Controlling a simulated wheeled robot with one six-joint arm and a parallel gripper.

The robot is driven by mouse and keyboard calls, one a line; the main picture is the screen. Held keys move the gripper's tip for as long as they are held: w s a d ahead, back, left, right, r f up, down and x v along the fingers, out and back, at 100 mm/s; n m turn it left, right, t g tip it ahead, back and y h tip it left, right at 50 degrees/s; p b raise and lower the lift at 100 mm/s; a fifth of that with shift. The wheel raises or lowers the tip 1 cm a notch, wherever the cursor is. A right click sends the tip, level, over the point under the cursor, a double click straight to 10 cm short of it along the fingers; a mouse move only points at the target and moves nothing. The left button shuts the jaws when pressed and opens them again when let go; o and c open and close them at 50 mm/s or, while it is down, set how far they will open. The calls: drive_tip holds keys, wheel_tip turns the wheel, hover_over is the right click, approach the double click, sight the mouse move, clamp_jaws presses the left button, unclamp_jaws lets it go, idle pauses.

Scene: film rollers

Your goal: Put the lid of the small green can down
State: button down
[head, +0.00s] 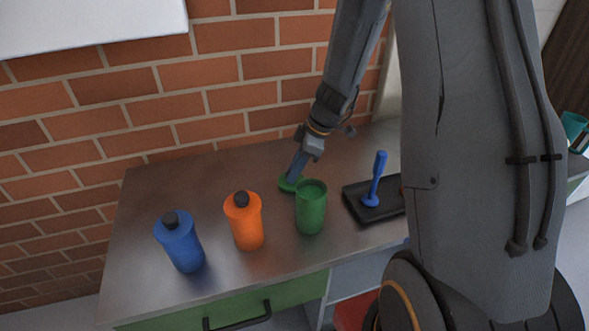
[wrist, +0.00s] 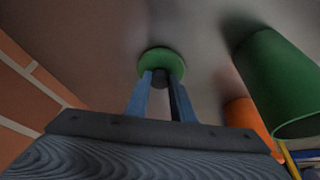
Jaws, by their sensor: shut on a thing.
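The small green can (head: 311,210) stands upright and open on the table, and it also shows at the right of the wrist view (wrist: 280,85). My gripper (head: 291,178) is just behind and left of the can. It is shut on the dark knob of the green lid (head: 287,186). In the wrist view the lid (wrist: 161,60) sits beyond the fingertips (wrist: 160,80), apart from the can. The lid is low, at or close to the tabletop; I cannot tell if it touches.
An orange bottle (head: 244,222) and a blue bottle (head: 180,243) stand left of the can. A black tray (head: 356,205) with a blue roller (head: 375,180) lies to the right. The brick wall (head: 165,105) is behind. The table (head: 150,190) is clear at the back left.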

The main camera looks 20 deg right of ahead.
drive_tip(key=shift+f, duration=0.2)
drive_tip(key=c, duration=1.5)
unclamp_jaws()
drive_tip(key=shift+c, duration=0.2)
drive_tip(key=shift+r, duration=0.2)
drive_tip(key=b+v, duration=0.2)
drive_tip(key=v, duration=1)
drive_tip(key=shift+s+d+f, duration=0.1)
